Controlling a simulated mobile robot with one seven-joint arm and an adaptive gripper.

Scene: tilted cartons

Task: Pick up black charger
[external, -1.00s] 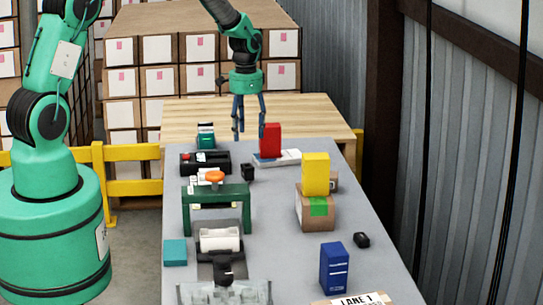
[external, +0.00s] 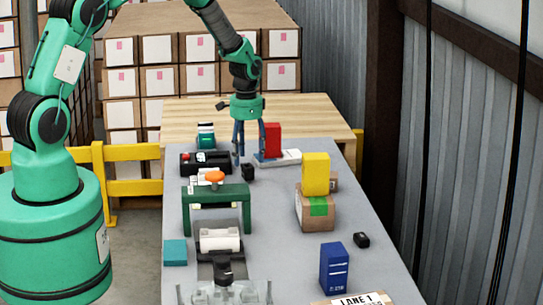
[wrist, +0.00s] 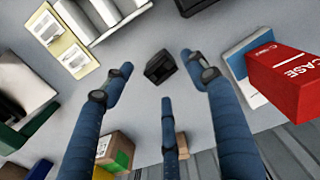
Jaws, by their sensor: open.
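A small black block that looks like the charger (external: 248,172) stands on the grey table, left of the book under the red box. In the wrist view the charger (wrist: 160,68) shows between the spread blue fingers, with a clear gap around it. My gripper (external: 248,155) is open and empty, pointing down, with its fingertips close above and behind the charger in the external view. A second small black object (external: 361,240) lies farther right near the blue box; I cannot tell exactly what it is.
The red box (external: 272,139) stands on a white-and-blue book (external: 290,157) close to the right of my gripper. A black case (external: 205,163) lies to the left. A green frame (external: 217,196) and a carton with a yellow box (external: 315,174) stand nearer the camera.

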